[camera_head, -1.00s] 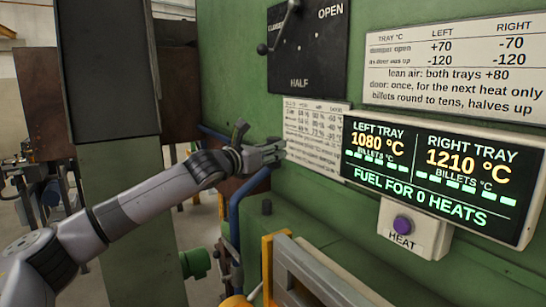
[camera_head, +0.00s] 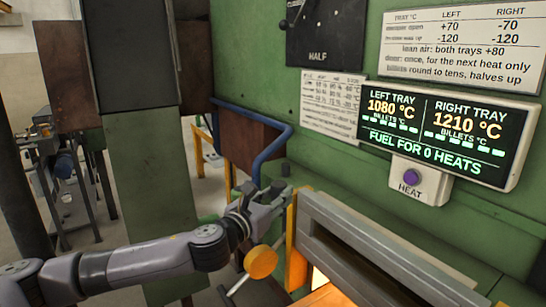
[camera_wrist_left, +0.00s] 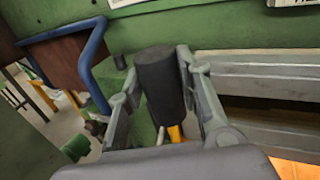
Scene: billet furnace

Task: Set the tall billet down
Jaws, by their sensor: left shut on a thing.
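My left gripper (camera_head: 268,200) is beside the yellow post at the furnace's left front. In the left wrist view, its fingers (camera_wrist_left: 165,85) flank an upright dark cylinder (camera_wrist_left: 157,75) and are shut on it. The cylinder's lower end is in front of a yellow part and a pale rod. My right gripper is not in view.
The furnace opening (camera_head: 322,279) glows orange below a grey metal frame (camera_head: 385,252). A yellow disc (camera_head: 261,262) with a rod is below my gripper. A blue pipe (camera_head: 270,150) stands behind it. The display (camera_head: 436,132) reads 1080 left, 1210 right, above the HEAT button (camera_head: 411,177).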

